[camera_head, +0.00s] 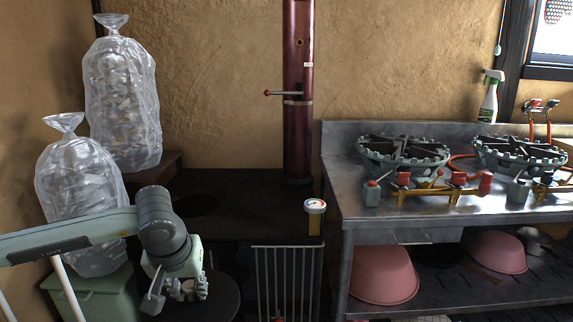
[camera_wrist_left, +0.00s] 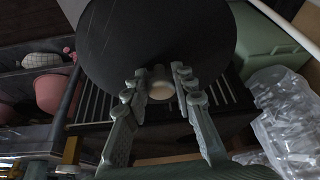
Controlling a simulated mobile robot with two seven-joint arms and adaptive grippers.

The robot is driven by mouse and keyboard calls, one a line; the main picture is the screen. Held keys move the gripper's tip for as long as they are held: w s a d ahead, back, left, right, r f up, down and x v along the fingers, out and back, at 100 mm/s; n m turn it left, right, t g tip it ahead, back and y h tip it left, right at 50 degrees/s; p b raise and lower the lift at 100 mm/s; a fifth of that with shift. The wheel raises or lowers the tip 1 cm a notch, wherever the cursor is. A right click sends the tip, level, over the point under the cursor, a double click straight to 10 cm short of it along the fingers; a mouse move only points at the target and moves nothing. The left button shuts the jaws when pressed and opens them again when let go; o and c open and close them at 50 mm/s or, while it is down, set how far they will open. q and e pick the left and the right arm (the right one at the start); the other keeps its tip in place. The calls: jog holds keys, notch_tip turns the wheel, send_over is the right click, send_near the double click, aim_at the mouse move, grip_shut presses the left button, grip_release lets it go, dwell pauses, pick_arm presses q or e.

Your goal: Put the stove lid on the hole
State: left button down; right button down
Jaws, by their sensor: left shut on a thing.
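The stove lid (camera_head: 222,297) is a dark round disc with a pale knob. My left gripper (camera_head: 182,292) is shut on the knob and holds the lid in front of the stove's front edge, lower in the picture than the stove top. In the left wrist view the lid (camera_wrist_left: 150,35) fills the upper middle, with its knob (camera_wrist_left: 160,84) between the fingers of the gripper (camera_wrist_left: 160,90). The hole (camera_head: 196,205) is a dark round opening at the left of the black stove top (camera_head: 255,195). The arm hides part of the lid. My right gripper is not in view.
A dark red stovepipe (camera_head: 298,140) with a handle rises from the stove's back right. A gauge (camera_head: 315,206) stands at its front right corner. Clear bags (camera_head: 122,100) and a green bin (camera_head: 100,292) are at left. A metal burner table (camera_head: 440,207) stands at right.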

aim_at(180, 317)
pick_arm(q)
jog(key=shift+m+h, duration=0.3)
jog(key=shift+m, duration=0.4)
jog(key=s, duration=0.6)
jog(key=shift+s+d+f, duration=0.1)
